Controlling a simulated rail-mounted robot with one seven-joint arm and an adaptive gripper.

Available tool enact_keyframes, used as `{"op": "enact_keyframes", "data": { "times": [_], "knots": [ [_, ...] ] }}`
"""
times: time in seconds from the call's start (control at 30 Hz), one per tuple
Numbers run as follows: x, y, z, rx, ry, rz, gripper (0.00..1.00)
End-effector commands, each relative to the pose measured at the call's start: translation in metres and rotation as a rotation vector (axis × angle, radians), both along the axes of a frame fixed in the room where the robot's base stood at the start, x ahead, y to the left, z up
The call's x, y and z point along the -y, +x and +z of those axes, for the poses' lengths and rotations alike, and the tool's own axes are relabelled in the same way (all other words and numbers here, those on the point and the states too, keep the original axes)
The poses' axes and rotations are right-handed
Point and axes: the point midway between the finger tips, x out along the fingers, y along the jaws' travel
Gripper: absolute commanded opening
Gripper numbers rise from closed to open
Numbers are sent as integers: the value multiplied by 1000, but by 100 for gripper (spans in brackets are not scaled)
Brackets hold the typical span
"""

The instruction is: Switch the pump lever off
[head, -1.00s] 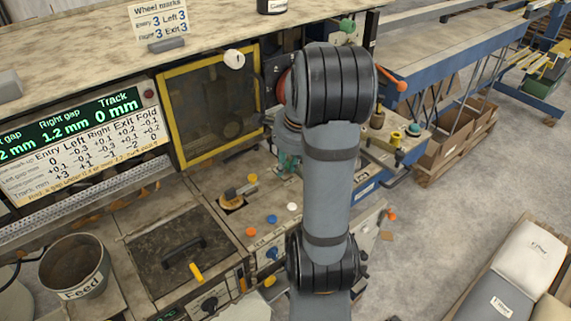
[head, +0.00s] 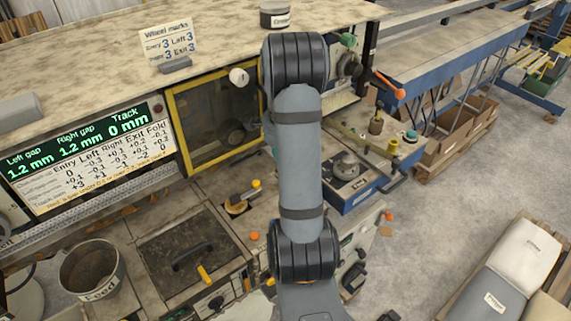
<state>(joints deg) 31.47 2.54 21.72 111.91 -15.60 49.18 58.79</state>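No label marks which lever is the pump lever. A yellow-tipped lever (head: 257,184) sits on a round base on the machine's bench, left of my arm. A yellow-handled lever (head: 205,273) is at the front edge of the dark hatch. An orange-ended lever (head: 389,85) sticks out at the upper right of the machine. My arm stands upright in the middle of the head view. My gripper is hidden behind the arm, so its fingers and whatever is near them cannot be seen.
A yellow-framed window (head: 212,110) is behind my arm on the left. A Feed pot (head: 92,272) stands at the lower left. A gap display (head: 85,140) is at the left. A blue-sided unit (head: 352,185) is right of my arm. Open floor lies farther right.

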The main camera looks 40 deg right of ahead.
Motion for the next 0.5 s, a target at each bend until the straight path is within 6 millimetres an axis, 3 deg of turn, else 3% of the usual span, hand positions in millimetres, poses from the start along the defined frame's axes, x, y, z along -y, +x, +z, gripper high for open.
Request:
{"op": "enact_keyframes", "data": {
  "times": [0.13,0.17,0.5],
  "knots": [
    [-1,1,0,3,-1,2,0],
    [-1,1,0,3,-1,2,19],
    [0,0,0,3,-1,1,36]
  ]
}}
